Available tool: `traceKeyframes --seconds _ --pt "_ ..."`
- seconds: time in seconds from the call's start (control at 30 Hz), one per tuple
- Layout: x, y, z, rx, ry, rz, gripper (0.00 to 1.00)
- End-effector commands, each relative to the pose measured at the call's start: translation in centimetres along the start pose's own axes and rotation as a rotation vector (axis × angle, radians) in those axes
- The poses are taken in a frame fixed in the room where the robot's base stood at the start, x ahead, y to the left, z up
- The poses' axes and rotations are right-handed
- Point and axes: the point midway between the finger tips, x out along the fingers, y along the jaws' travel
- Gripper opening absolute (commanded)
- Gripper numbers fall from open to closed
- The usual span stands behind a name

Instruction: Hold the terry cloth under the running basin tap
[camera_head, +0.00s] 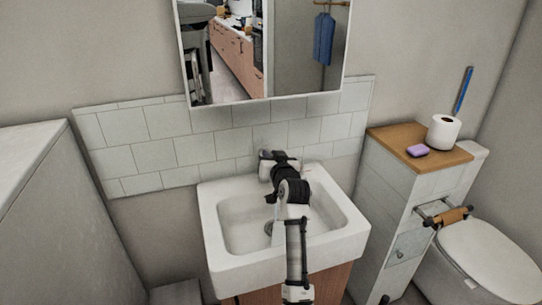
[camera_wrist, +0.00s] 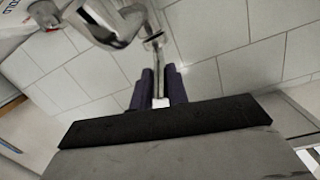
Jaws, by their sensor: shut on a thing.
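The basin (camera_head: 237,235) is a white sink under the mirror. My arm reaches over it, and my gripper (camera_wrist: 161,78) is at the tap on the back wall side. In the wrist view the chrome tap (camera_wrist: 115,25) shows at the upper left, with a thin metal lever running down between my two dark fingers. My gripper appears shut on this lever. In the head view my arm mostly hides the tap, and I cannot tell whether water runs. A blue cloth (camera_head: 324,38) shows only as a reflection in the mirror, hanging from a rail.
A tiled cabinet with a wooden top (camera_head: 390,139) stands right of the basin, bearing a toilet roll (camera_head: 443,132) and a purple soap bar (camera_head: 418,150). A toilet (camera_head: 490,262) is at the far right. A grey partition (camera_head: 60,230) stands on the left.

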Motion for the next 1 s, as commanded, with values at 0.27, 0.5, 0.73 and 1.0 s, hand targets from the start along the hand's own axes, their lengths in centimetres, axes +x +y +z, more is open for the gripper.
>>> traceKeyframes --seconds 0.27,0.5,0.73,1.0 --pt "0.0 0.0 0.1 0.001 -0.001 0.0 0.38" --pt "-0.2 0.0 0.1 0.0 0.001 0.0 0.38" --pt "-3.1 0.1 0.3 0.001 0.002 0.001 0.38" --pt "-9.2 0.1 0.3 0.0 0.003 0.002 0.38"
